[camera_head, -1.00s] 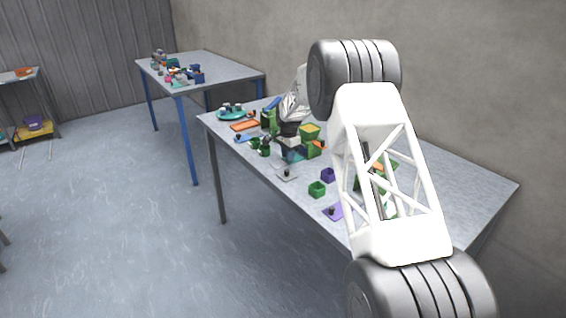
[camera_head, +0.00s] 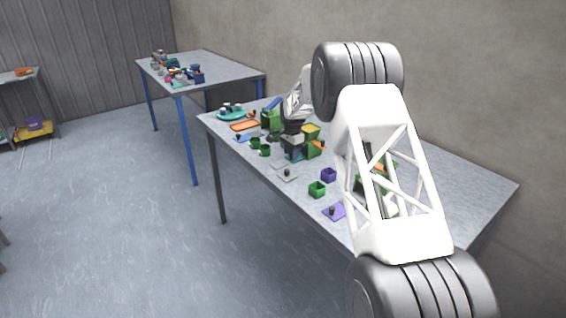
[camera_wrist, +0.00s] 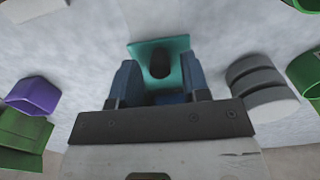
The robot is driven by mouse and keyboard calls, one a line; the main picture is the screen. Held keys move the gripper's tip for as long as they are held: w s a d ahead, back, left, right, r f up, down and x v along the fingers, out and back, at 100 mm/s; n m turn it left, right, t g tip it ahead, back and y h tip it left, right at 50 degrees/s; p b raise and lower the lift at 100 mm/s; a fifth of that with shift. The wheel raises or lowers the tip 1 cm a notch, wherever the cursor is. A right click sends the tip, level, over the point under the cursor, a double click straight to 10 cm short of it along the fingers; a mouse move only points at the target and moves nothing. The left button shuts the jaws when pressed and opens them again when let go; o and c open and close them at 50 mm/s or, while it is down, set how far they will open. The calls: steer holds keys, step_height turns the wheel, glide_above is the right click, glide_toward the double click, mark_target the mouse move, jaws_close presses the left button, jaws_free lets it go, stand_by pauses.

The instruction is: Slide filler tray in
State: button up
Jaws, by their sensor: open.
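A flat teal piece (camera_wrist: 146,50) with a dark round knob (camera_wrist: 160,64) on it lies ahead of my gripper (camera_wrist: 161,78) in the wrist view; it looks like the filler tray. My gripper's two fingers are apart, with the knob between their ends, and I see no grip on it. In the head view my gripper (camera_head: 292,128) hangs above a dark block with teal (camera_head: 294,150) on the near table. The gripper and arm hide part of this spot, and I cannot tell how far the tray sits in anything.
On the near table (camera_head: 470,190), green (camera_head: 317,189) and purple (camera_head: 328,174) boxes and a purple knobbed plate (camera_head: 334,211) stand nearby. A grey ribbed cylinder (camera_wrist: 262,90) is close right of the fingers in the wrist view; a purple box (camera_wrist: 33,97) is at left.

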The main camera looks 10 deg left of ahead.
steer(key=shift+r, duration=3.55)
steer(key=shift+s+d+r, duration=0.15)
steer(key=shift+r, duration=0.1)
steer(key=s+d+r+n, duration=0.1)
steer(key=s+d+r, duration=0.6)
steer(key=s, duration=0.4)
steer(key=s+d+r+n+t, duration=0.1)
steer(key=s+d+r+n, duration=0.1)
steer(key=s+d+r, duration=0.7)
steer(key=s+d+r+n, duration=0.1)
steer(key=s+d+r, duration=0.45)
steer(key=s, duration=0.65)
steer(key=s+d+f+n, duration=0.1)
steer(key=s+d+f, duration=0.1)
steer(key=s, duration=1.1)
steer(key=s+d+f+n+t, duration=0.1)
steer(key=s+d, duration=0.3)
steer(key=s, duration=0.9)
steer(key=s+d+f+n, duration=0.2)
steer(key=s+d, duration=0.2)
steer(key=s, duration=0.9)
steer(key=shift+f+n+t, duration=0.3)
steer(key=shift+n, duration=0.1)
